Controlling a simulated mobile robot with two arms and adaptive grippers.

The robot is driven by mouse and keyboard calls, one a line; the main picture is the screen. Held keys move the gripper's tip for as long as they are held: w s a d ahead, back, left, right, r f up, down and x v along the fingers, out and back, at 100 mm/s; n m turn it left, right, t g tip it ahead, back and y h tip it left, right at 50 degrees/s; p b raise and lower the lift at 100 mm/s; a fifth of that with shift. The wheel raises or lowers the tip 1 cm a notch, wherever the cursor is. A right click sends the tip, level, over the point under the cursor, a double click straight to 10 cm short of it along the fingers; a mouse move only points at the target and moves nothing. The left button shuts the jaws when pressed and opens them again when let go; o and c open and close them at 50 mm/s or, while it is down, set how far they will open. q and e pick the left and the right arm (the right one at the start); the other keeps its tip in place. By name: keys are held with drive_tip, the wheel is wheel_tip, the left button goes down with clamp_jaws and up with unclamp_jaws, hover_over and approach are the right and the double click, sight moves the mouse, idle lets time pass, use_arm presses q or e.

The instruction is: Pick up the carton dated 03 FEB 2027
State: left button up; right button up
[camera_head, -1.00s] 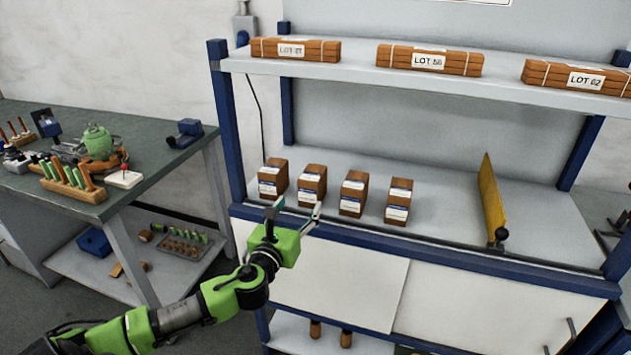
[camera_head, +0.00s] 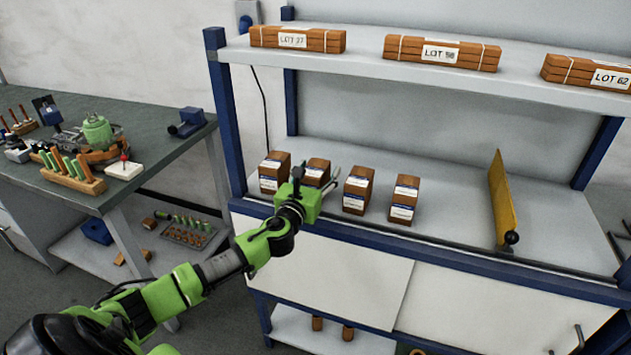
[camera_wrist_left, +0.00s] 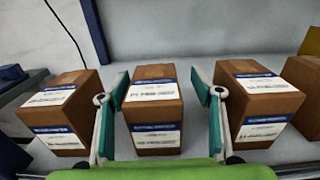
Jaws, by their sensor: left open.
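Several brown cartons with white and blue labels stand in a row on the shelf: the leftmost (camera_head: 273,172), the second (camera_head: 319,164), the third (camera_head: 357,190) and the fourth (camera_head: 404,200). The label dates are too small to read. My left gripper (camera_head: 316,176) is open and empty in front of the second carton, partly hiding it. In the left wrist view, the fingers (camera_wrist_left: 160,88) lie on either side of this middle carton (camera_wrist_left: 153,110), with the leftmost carton (camera_wrist_left: 62,112) and third carton (camera_wrist_left: 258,104) outside them. My right gripper is not in view.
An upper shelf (camera_head: 365,62) holds bundles marked with LOT labels. A yellow upright plate (camera_head: 501,195) stands right of the cartons, with free shelf between. A workbench (camera_head: 150,150) with tools is at left. A blue front rail (camera_head: 440,250) edges the shelf.

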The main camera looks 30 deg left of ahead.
sight(321, 161)
use_arm(q)
drive_tip(key=x, duration=0.5)
drive_tip(key=shift+s+a+f, duration=0.1)
drive_tip(key=shift+a+f, duration=0.05)
drive_tip(key=shift+a, duration=0.2)
drive_tip(key=c, duration=1.5)
